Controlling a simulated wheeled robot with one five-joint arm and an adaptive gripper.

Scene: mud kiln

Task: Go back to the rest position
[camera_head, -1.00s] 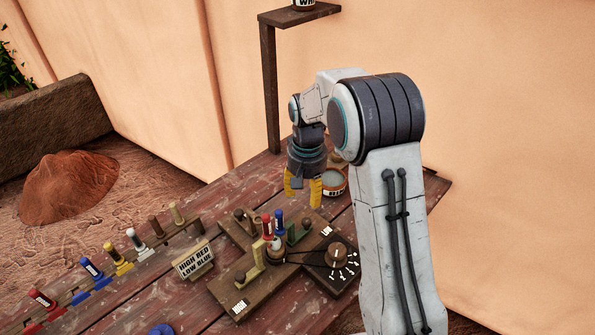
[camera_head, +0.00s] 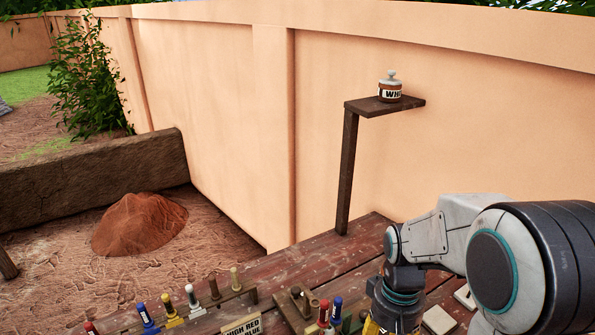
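My arm comes in from the right edge, with its big dark joint close to the camera. My gripper (camera_head: 376,324) hangs from the wrist above the wooden table (camera_head: 330,262) at the bottom of the picture. Only the upper part of its yellow fingers shows; the fingertips are cut off by the lower edge. I cannot see whether they are apart or hold anything.
A rack (camera_head: 205,303) with several coloured tools lies left of my gripper. A sign (camera_head: 242,327) and red and blue pieces stand nearby. A white-labelled jar (camera_head: 390,88) sits on a post shelf (camera_head: 362,106). A clay mound (camera_head: 139,224) lies left; a wall runs behind.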

